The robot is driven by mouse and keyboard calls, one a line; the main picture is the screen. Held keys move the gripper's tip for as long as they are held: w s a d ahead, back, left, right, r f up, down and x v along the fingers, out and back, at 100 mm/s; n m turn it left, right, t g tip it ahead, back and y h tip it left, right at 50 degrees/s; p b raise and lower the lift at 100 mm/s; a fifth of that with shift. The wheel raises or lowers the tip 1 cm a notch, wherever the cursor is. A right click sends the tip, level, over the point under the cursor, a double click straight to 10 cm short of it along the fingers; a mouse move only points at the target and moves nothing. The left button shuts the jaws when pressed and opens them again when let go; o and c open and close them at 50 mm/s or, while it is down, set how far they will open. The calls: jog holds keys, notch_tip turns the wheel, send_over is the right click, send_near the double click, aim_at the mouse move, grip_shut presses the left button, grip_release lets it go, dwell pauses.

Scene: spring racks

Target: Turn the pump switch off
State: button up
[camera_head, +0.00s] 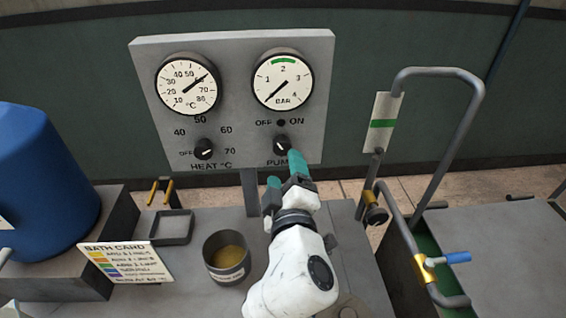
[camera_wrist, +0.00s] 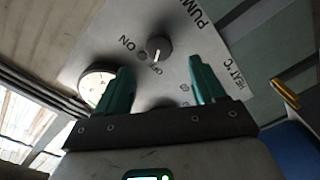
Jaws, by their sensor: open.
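The pump switch (camera_head: 282,144) is a small black knob on the grey panel (camera_head: 232,120), below the bar gauge, with OFF printed up left and ON up right. In the wrist view the knob (camera_wrist: 158,47) shows a white line that appears to lie toward the OFF print. My gripper (camera_head: 285,168) has teal fingers, open and empty. In the head view one fingertip overlaps the knob's lower right. In the wrist view my gripper (camera_wrist: 160,72) has its fingers spread, with the knob between and beyond them. I cannot tell if they touch.
The heat knob (camera_head: 203,149) is left of the pump knob. The bar gauge (camera_head: 283,79) needle points low left. The small lamp (camera_head: 281,122) is dark. A tin (camera_head: 227,258), a bath card (camera_head: 128,263) and a blue drum (camera_head: 40,170) stand left; a pipe frame (camera_head: 440,72) is right.

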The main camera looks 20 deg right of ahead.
jog(key=shift+b+v, duration=0.4)
jog(key=shift+v, duration=1.85)
